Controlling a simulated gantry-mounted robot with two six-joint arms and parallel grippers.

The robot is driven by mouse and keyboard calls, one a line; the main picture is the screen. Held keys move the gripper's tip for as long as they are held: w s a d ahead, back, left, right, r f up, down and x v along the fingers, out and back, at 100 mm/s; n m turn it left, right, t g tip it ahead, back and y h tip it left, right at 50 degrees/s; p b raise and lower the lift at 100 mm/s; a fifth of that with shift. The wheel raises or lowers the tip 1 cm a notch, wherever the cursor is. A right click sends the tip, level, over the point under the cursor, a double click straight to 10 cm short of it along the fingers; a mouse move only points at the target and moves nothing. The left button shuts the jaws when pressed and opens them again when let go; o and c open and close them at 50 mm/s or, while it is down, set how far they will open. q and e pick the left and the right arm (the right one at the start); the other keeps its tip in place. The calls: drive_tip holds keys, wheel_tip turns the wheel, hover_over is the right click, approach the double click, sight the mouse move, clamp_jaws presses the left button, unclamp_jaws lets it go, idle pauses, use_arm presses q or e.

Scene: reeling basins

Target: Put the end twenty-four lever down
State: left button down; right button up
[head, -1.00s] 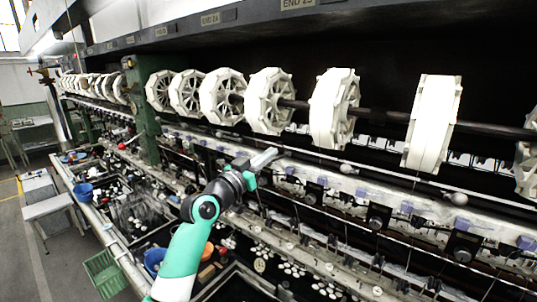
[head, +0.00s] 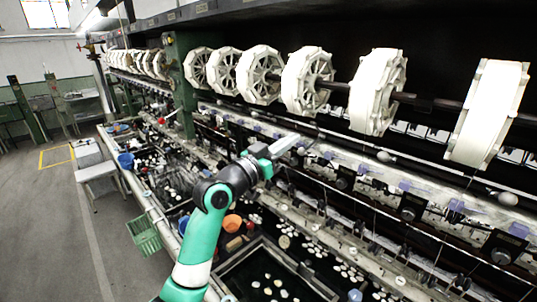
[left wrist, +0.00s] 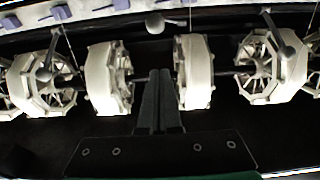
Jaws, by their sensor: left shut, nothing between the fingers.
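My left gripper (head: 293,140) is in front of the machine, below the row of white reels, with its fingers together and nothing in them. In the left wrist view its dark fingers (left wrist: 158,82) point toward a gap between two reels. In the head view, lever knobs (head: 385,156) and (head: 507,198) lie right of the gripper. I cannot tell which lever is end twenty-four; the labels are unreadable now. My right gripper is out of view.
White reels (head: 307,82) hang on a dark shaft above the gripper. Basins (head: 250,290) with white cocoons, an orange bowl (head: 232,222) and a green basket (head: 144,235) are below and left. A green post (head: 184,85) stands farther along.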

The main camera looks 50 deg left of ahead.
use_arm(q)
drive_tip(key=s+f+p, duration=0.2)
drive_tip(key=s, duration=0.8)
drive_tip(key=shift+s+d+p, duration=0.2)
drive_tip(key=shift+d+p, duration=0.05)
drive_tip(key=shift+p, duration=0.1)
drive_tip(key=s+d+r+n+t+y+b, duration=0.1)
drive_tip(key=s+d+r+t+b, duration=0.15)
drive_tip(key=r, duration=0.25)
drive_tip(key=s+d+r+t+y+b, duration=0.1)
drive_tip(key=s+d+r+t+y, duration=0.15)
drive_tip(key=d+r, duration=0.2)
drive_tip(key=s+d+r+m+t+h+b, duration=0.1)
drive_tip(key=s+d+r+h, duration=0.1)
drive_tip(key=d, duration=0.4)
drive_tip(key=s+d+r+m+t+h+b, duration=0.1)
drive_tip(key=s+d+r+h+b, duration=0.1)
drive_tip(key=d, duration=0.5)
drive_tip(key=shift+s+d+r+h, duration=0.2)
drive_tip(key=shift+s+r+h, duration=0.6)
drive_tip(key=shift+s+h, duration=0.4)
